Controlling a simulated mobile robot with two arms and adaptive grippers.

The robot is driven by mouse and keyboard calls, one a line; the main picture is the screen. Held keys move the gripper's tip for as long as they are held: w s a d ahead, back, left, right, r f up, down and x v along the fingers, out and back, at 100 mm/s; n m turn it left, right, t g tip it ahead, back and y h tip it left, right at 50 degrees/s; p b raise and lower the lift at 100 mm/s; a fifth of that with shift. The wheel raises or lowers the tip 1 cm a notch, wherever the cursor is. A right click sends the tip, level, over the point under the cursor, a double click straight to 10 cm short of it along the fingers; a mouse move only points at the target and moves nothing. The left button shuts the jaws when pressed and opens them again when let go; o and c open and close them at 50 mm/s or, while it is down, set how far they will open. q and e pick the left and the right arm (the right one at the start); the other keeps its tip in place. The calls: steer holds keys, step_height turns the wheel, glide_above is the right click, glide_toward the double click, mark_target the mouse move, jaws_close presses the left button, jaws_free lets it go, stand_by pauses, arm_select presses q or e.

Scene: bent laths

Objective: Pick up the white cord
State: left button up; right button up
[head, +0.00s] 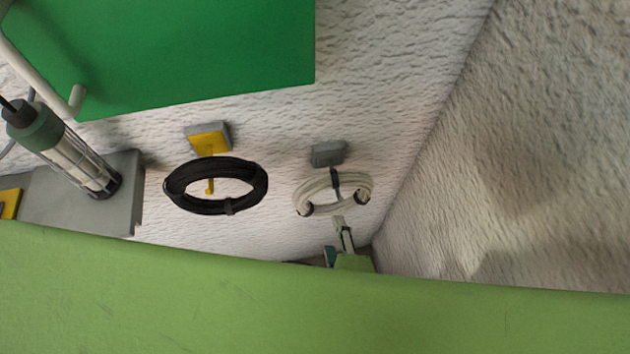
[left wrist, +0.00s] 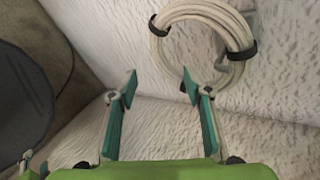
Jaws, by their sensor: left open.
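The white cord (head: 312,191) is a coiled ring with several dark ties. It hangs on the wall from a grey hook block (head: 328,153), right of centre in the head view. My left gripper (head: 336,236) is just below the coil, partly hidden behind a green surface. In the left wrist view the cord (left wrist: 198,10) fills the upper right, beyond the fingertips. The left gripper (left wrist: 159,72) is open with nothing between its teal fingers. The coil's lower edge is close to the right fingertip; I cannot tell whether they touch. My right gripper is not in view.
A black cord coil (head: 215,187) hangs on a yellow hook (head: 209,140) left of the white one. A lamp-like tool (head: 75,160) and a grey block (head: 125,205) are further left. A green panel (head: 190,50) is above. A side wall (head: 540,150) rises at right.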

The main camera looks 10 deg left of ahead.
mark_target(327, 213)
arm_select(q)
steer(key=x, duration=0.7)
steer(key=shift+w+f, duration=0.1)
steer(key=shift+w+a+f, duration=0.1)
steer(key=shift+w+f, duration=0.25)
steer(key=shift+w+a+f+p, duration=0.1)
steer(key=shift+w+f+p, duration=0.05)
steer(key=shift+w+p, duration=0.2)
steer(key=x, duration=0.4)
steer(key=shift+f+p, duration=0.25)
steer(key=shift+p, duration=0.05)
jaws_close()
steer(key=shift+r, duration=0.1)
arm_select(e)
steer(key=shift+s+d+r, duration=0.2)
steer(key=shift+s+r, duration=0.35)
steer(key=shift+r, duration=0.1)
